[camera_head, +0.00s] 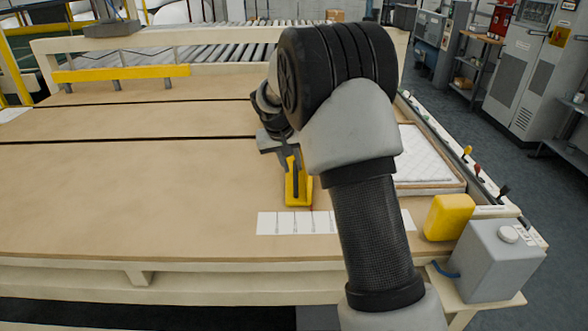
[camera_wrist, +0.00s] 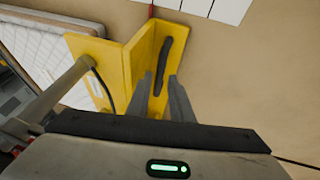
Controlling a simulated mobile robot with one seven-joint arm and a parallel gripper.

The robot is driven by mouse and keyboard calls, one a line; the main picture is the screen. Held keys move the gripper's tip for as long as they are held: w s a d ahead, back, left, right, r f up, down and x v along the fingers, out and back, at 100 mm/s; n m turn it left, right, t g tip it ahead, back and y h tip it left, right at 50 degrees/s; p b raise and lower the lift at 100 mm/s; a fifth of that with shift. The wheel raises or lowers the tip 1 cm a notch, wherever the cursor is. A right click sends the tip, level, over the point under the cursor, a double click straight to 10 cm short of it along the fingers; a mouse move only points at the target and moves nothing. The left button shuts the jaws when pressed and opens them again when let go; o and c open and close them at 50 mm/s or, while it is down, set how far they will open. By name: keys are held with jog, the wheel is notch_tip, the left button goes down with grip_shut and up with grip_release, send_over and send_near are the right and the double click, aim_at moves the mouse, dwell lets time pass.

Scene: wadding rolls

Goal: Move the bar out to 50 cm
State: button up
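A yellow angled stop with a dark upright handle (camera_head: 296,184) stands on the tan table, just behind a white marked strip (camera_head: 268,223). I take this stop to be the bar. In the wrist view the yellow stop (camera_wrist: 105,60) fills the upper middle, its dark handle (camera_wrist: 164,62) in front of my fingertips. A thin red pointer (camera_wrist: 152,10) shows beside the strip (camera_wrist: 205,8). The strip's figures are too small to read. My gripper (camera_wrist: 162,85) is open, its grey fingers close to the handle; I cannot tell whether they touch it. In the head view my gripper (camera_head: 280,150) is above the stop.
A white quilted pad (camera_head: 425,160) lies to the right of the stop. A yellow rail (camera_head: 120,73) crosses the back left. The table left of the stop is clear.

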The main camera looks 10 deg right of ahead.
jog(key=p+v, duration=0.1)
jog(key=v, duration=1.2)
jog(key=shift+s+r, duration=0.15)
jog(key=shift+r, duration=0.15)
jog(key=s+d+r+y, duration=0.1)
jog(key=s+r, duration=0.2)
jog(key=s, duration=0.5)
jog(key=s+d+r+y, duration=0.1)
jog(key=s+r, duration=0.3)
jog(key=s, duration=0.5)
jog(key=s+a+f+n+t+y, duration=0.1)
jog(key=s+f, duration=0.1)
jog(key=s, duration=0.7)
jog(key=s+f+n+t, duration=0.1)
jog(key=s+f, duration=0.1)
jog(key=s, duration=0.6)
notch_tip(320, 180, up, 12)
jog(key=p, duration=1.2)
jog(key=shift+s+r, duration=0.15)
